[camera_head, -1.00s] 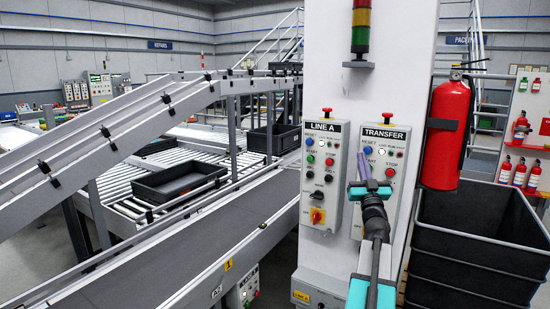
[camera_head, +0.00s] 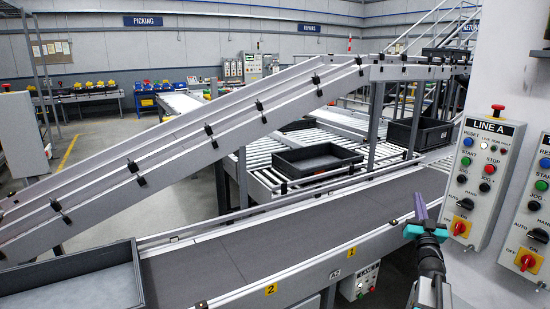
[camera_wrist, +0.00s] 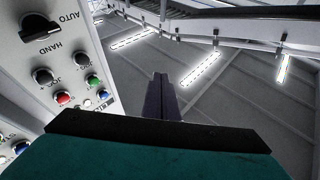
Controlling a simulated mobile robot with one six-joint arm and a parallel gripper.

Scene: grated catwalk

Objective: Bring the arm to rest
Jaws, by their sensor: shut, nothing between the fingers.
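My gripper (camera_head: 421,208) points up and away near the right of the head view, in front of the conveyor's near side rail. Its two purple fingers are together with nothing between them. In the wrist view the fingers (camera_wrist: 162,98) show closed at the centre, against the ceiling. The LINE A control box (camera_head: 483,184) is just right of my gripper in the head view, apart from it. The same kind of panel fills the left of the wrist view (camera_wrist: 70,60), upside down.
A grey belt conveyor (camera_head: 230,246) crosses the front, with a grey tray (camera_head: 70,290) at its left end. A black crate (camera_head: 317,160) lies on rollers behind. A sloped conveyor (camera_head: 170,137) rises to the right. A white pillar (camera_head: 490,60) stands at right.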

